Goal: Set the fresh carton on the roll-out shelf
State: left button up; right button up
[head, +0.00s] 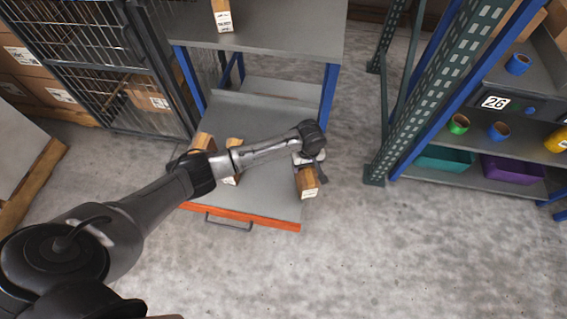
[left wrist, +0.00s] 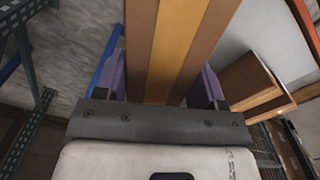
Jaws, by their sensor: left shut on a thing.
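My left gripper (head: 309,166) is shut on a brown carton (head: 307,184) with a white label at its lower end. In the left wrist view the carton (left wrist: 180,45) shows a lighter band and sits between the two purple-grey fingers. In the head view it overlaps the right edge of the roll-out shelf (head: 265,200); I cannot tell whether it touches the shelf. The shelf is grey with an orange front edge and a handle, and is pulled out. Two other cartons, one at the left (head: 204,142) and one partly behind my arm (head: 232,142), stand on it. My right gripper is not in view.
An upper grey shelf (head: 280,30) holds another carton (head: 222,16). A green perforated upright (head: 425,90) and a rack with tape rolls and bins (head: 447,158) stand at the right. A wire cage (head: 100,65) is at the left. Floor in front is clear.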

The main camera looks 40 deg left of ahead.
pick_arm(q)
jog(key=a+f+b, duration=0.6)
jog(key=a+f, duration=0.1)
jog(key=f, duration=0.1)
jog(key=shift+w, duration=0.2)
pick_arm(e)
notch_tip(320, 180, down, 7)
pick_arm(q)
jog(key=shift+f, duration=0.1)
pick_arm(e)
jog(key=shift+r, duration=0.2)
pick_arm(q)
jog(key=o, duration=1.6)
jog(key=shift+f, duration=0.1)
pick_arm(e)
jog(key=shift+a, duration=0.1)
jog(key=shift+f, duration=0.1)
pick_arm(q)
notch_tip(320, 180, up, 12)
jog(key=p, duration=0.6)
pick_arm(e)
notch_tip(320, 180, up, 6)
